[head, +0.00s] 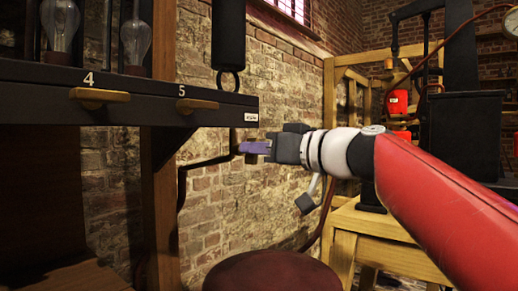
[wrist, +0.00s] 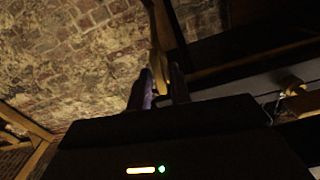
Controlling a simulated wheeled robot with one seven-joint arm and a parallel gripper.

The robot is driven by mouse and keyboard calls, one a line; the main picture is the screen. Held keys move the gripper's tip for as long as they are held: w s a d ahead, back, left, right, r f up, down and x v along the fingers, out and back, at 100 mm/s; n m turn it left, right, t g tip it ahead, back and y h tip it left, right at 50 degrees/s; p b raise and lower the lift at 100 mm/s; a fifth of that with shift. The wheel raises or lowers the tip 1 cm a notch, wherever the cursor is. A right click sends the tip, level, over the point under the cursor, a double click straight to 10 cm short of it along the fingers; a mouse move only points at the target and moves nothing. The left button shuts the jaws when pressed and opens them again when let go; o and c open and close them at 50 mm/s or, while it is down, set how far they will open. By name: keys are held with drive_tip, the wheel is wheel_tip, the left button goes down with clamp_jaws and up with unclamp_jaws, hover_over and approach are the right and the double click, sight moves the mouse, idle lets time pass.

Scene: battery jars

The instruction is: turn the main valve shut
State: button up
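A dark pipe (head: 205,163) runs along the brick wall, and a small brass-coloured fitting (head: 251,159), which looks like the valve's handle, shows where the pipe meets my fingertips. My gripper (head: 254,147) reaches left to it, with its purple finger level and touching or very near the brass. In the wrist view a brass bar (wrist: 157,62) stands between the two fingertips (wrist: 160,82). The fingers are apart with the bar between them. I cannot tell whether they press on it. The valve's body is mostly hidden behind the gripper and the shelf.
A dark shelf (head: 130,101) with brass levers marked 4 and 5 juts out just left of my gripper. A dark cylinder (head: 228,38) hangs above. A round dark red stool top (head: 271,272) lies below. A wooden bench (head: 375,222) stands at right.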

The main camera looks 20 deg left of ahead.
clamp_jaws()
drive_tip(key=shift+m, duration=0.3)
drive_tip(key=shift+w+d+f+m+p, duration=0.15)
drive_tip(key=shift+m+p, duration=0.5)
drive_tip(key=shift+m, duration=3.3)
drive_tip(key=shift+w+a+f+m+p, duration=0.15)
drive_tip(key=shift+m+p, duration=0.45)
drive_tip(key=shift+m, duration=3.35)
drive_tip(key=shift+d, duration=0.1)
drive_tip(key=shift+o, duration=1.6)
unclamp_jaws()
